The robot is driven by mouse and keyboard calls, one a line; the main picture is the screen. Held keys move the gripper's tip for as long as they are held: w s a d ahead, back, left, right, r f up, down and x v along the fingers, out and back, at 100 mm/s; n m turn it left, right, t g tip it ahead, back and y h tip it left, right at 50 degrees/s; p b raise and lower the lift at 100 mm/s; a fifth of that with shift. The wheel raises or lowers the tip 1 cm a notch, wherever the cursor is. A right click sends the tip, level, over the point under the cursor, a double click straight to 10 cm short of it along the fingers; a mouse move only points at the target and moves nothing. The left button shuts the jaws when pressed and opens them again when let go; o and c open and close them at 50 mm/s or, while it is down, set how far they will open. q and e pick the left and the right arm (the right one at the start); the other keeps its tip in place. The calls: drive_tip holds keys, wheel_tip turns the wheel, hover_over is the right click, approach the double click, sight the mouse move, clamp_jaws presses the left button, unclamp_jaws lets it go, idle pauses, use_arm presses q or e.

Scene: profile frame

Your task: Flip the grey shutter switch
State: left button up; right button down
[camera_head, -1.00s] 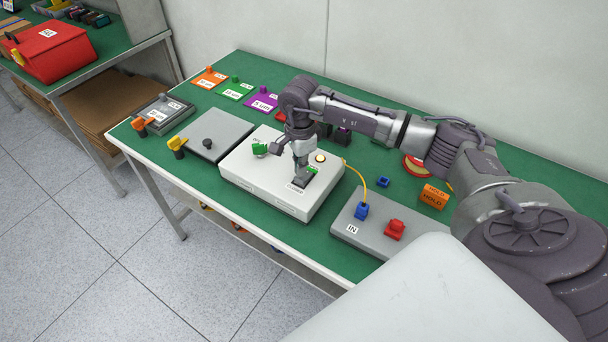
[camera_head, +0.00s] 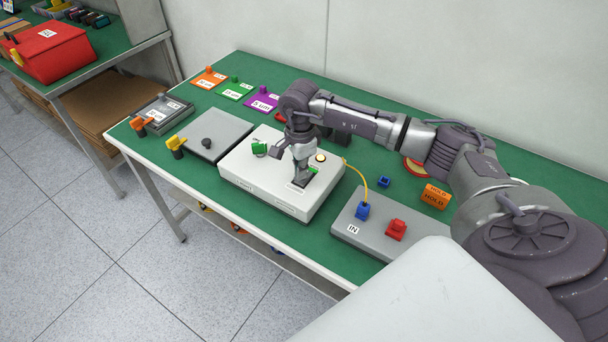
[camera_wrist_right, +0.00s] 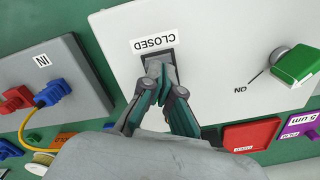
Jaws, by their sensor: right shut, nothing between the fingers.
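The grey shutter switch (camera_wrist_right: 165,64) sits in a dark recess on top of the white box (camera_head: 258,187). In the right wrist view a "CLOSED" label lies along one side of it. My right gripper (camera_wrist_right: 158,82) is shut and empty, with its fingertips down at the switch. They overlap it in the picture; I cannot tell how firmly they touch. In the head view the right gripper (camera_head: 302,178) hides most of the switch. A small green patch (camera_head: 314,170) shows beside the fingers. My left gripper is not in view.
A grey plate with a blue connector (camera_head: 362,210) and a red block (camera_head: 396,229) lies to the right. A yellow cable (camera_head: 361,178) runs between box and connector.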

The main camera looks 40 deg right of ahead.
drive_tip(key=shift+f+b, duration=0.3)
drive_tip(key=shift+f, duration=0.15)
drive_tip(key=shift+r, duration=0.1)
drive_tip(key=shift+r+p, duration=1.95)
drive_tip(key=shift+r, duration=1.5)
